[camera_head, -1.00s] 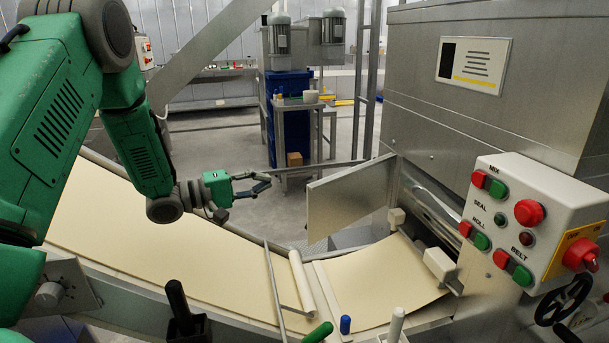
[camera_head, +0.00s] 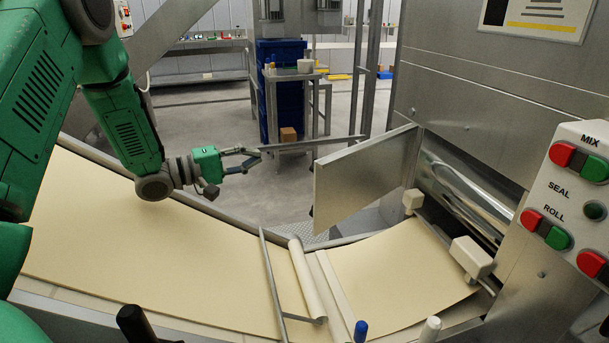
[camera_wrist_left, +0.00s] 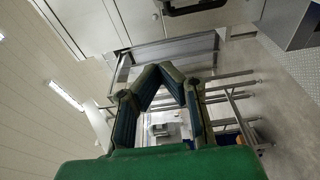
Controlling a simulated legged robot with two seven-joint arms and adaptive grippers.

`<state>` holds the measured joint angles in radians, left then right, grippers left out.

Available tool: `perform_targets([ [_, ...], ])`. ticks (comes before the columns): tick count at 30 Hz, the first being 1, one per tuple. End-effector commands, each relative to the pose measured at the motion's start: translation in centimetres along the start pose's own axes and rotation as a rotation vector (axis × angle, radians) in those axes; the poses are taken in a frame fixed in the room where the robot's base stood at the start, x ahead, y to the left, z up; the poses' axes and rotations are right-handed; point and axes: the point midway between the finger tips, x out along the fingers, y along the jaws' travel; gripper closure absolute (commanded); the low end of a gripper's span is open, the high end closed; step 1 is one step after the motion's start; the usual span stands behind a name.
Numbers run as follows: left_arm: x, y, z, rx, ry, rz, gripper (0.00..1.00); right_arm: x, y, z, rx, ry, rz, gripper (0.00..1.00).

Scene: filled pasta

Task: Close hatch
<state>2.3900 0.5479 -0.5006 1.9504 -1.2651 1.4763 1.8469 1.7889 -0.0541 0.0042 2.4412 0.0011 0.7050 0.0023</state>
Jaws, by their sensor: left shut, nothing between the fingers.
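The hatch (camera_head: 362,176) is a flat grey metal panel at the machine's left side in the head view. It stands swung out, and the shiny metal roller (camera_head: 465,200) beside it is exposed. My left gripper (camera_head: 258,158) is left of the hatch, apart from it, above the far edge of the dough sheet. Its fingers are shut and empty. In the left wrist view the left gripper's fingertips (camera_wrist_left: 160,70) meet in a point. My right gripper is not in view.
A pale dough sheet (camera_head: 160,240) runs along the curved conveyor below. The control panel (camera_head: 580,215) with red and green buttons juts out at the right. A blue bin (camera_head: 282,85) and a small metal table (camera_head: 297,78) stand behind. Open floor lies beyond the conveyor.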

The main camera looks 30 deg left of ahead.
Motion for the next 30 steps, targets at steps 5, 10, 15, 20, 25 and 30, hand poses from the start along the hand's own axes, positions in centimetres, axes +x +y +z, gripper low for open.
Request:
perform_targets([
  [5,0.1,-2.5,0.0,0.0,0.0,0.0,1.0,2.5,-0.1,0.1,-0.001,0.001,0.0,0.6],
  [10,0.9,-2.6,0.3,0.004,-0.003,-0.001,1.0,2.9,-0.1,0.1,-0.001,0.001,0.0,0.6],
  [15,3.7,-2.5,0.4,0.005,-0.004,-0.002,1.0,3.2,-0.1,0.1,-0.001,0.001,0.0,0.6],
  [20,7.1,-2.7,0.2,0.004,-0.005,-0.002,1.0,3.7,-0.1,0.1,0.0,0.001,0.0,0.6],
  [25,10.4,-2.7,0.1,0.002,-0.004,0.0,1.0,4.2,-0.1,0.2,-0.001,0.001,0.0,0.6],
  [30,10.7,-2.6,2.8,-0.001,-0.002,-0.001,1.0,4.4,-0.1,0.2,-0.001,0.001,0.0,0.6],
])
